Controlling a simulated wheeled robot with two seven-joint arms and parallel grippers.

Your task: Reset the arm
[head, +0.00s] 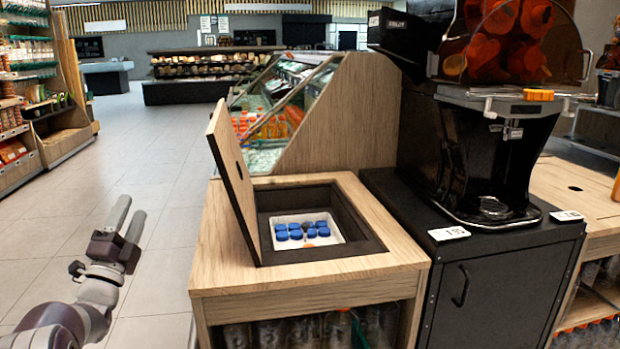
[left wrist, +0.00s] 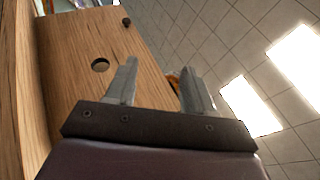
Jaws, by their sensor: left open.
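My left gripper (head: 123,228) is at the left of the head view, over the floor to the left of the wooden cabinet. Its fingers are apart and nothing is between them. In the left wrist view the two fingers of my left gripper (left wrist: 155,85) also stand apart and empty. Behind them is a wooden panel with a round hole (left wrist: 60,75). My right gripper does not show.
The wooden cabinet (head: 310,284) has its lid (head: 232,170) raised, over a recess with a tray (head: 340,238) of several blue caps. The orange juicer (head: 490,150) stands on a black cabinet (head: 500,290) at the right. The floor (head: 160,190) at the left is clear.

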